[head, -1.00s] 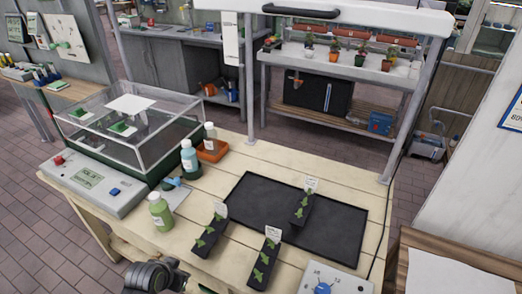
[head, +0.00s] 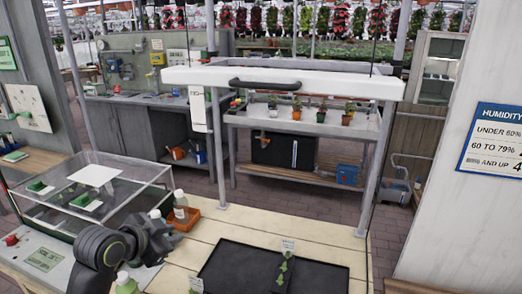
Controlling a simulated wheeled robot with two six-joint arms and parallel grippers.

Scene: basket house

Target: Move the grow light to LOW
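The grow light is a long white bar (head: 350,88) with a black handle (head: 277,86) on its front. It hangs across two grey upright posts above the wooden bench (head: 205,252). A narrow white tag or scale (head: 198,108) hangs at the left post; its writing is too small to read. My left gripper (head: 158,240) is low at the left, over the bench near the bottles, well below and left of the handle and touching nothing that I can make out. Its fingers are dark and bunched, so their opening is unclear. My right gripper is out of view.
A clear-lidded propagator (head: 140,172) and a white bottle (head: 181,207) stand near my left gripper. A black tray (head: 235,265) with seedlings lies under the light. A humidity sign (head: 495,140) hangs on the right wall. The space before the handle is clear.

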